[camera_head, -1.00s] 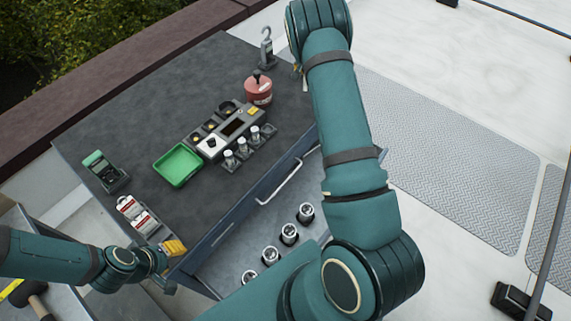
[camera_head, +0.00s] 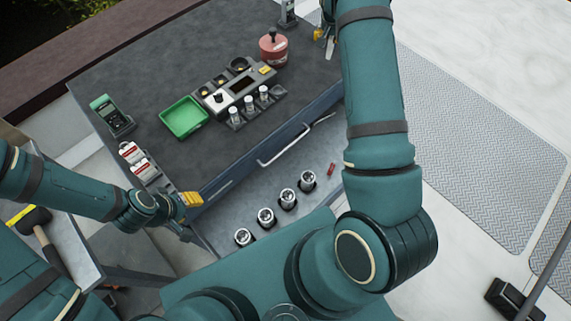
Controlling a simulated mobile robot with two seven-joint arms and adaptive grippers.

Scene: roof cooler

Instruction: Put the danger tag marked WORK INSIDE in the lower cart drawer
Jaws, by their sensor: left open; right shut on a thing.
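Two red-and-white tags (camera_head: 138,160) sit side by side in a dark holder on the left of the cart top; their wording is too small to read. Below the cart's upper front with its bar handle (camera_head: 283,146), a grey drawer (camera_head: 225,224) stands pulled out. Several round metal-topped parts (camera_head: 266,217) stand in it in a row, and a small red item (camera_head: 331,169) lies near its right end. My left gripper (camera_head: 188,212) is open at the cart's front left corner, beside a yellow block (camera_head: 190,199).
On the cart top are a green tray (camera_head: 185,118), a device with a row of vials (camera_head: 240,98), a red round canister (camera_head: 273,48) and a green handheld meter (camera_head: 111,115). A hammer (camera_head: 38,225) lies on a side surface at left.

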